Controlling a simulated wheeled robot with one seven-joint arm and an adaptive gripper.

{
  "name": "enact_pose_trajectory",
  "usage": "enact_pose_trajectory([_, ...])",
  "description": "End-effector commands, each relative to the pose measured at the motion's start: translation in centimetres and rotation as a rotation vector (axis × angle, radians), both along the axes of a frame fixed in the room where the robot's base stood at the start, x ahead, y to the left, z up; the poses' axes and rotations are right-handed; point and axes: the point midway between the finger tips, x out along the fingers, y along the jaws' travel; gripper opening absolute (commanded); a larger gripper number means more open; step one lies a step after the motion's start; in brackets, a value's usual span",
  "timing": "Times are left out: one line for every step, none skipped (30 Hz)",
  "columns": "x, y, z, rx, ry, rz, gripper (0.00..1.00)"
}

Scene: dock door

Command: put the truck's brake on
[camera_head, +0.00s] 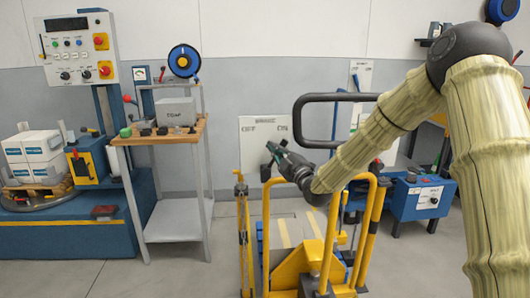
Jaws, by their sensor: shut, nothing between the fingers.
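The yellow truck (325,262) stands on the floor at the lower middle, with yellow rails and a black loop handle (320,97) above it. A pale plate (252,128) marked "BRAKE", with "OFF" at its left and "ON" at its right, shows behind my gripper. My gripper (271,150) is shut and empty, reaching left in front of the plate's lower right part. A small dark piece (265,173) shows just below the fingers; I cannot tell whether it is the brake lever or whether the gripper touches it.
A wooden-topped bench (158,137) with a grey box and a blue reel stands left of the plate. A control panel (82,50) and stacked white boxes (35,155) are farther left. A blue machine (405,200) stands at the right. Grey floor is clear in front of the bench.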

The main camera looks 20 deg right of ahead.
Motion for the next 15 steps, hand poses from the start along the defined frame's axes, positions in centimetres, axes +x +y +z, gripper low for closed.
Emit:
enact_pose_trajectory([-0.11,-0.36,-0.04,0.006,-0.002,-0.004,0.00])
enact_pose_trajectory([-0.16,-0.51,-0.05,0.008,-0.002,-0.005,0.00])
enact_pose_trajectory([-0.21,-0.67,-0.05,0.011,-0.003,-0.006,0.00])
enact_pose_trajectory([-0.24,-0.76,-0.06,0.013,-0.003,-0.007,0.00])
enact_pose_trajectory([-0.26,-0.82,-0.05,0.014,-0.003,-0.008,0.00])
enact_pose_trajectory([-0.28,-0.88,-0.06,0.015,-0.004,-0.008,0.00])
enact_pose_trajectory([-0.28,-0.91,-0.06,0.015,-0.003,-0.009,0.00])
enact_pose_trajectory([-0.29,-0.92,-0.06,0.015,-0.003,-0.009,0.00])
enact_pose_trajectory([-0.30,-0.93,-0.07,0.015,-0.003,-0.009,0.00])
enact_pose_trajectory([-0.29,-0.95,-0.08,0.015,-0.003,-0.009,0.00])
enact_pose_trajectory([-0.30,-0.95,-0.09,0.015,-0.003,-0.009,0.00])
enact_pose_trajectory([-0.30,-0.95,-0.09,0.015,-0.003,-0.010,0.00])
enact_pose_trajectory([-0.29,-0.96,-0.10,0.015,-0.003,-0.010,0.00])
enact_pose_trajectory([-0.29,-0.97,-0.10,0.015,-0.003,-0.010,0.00])
enact_pose_trajectory([-0.30,-0.97,-0.11,0.015,-0.003,-0.010,0.00])
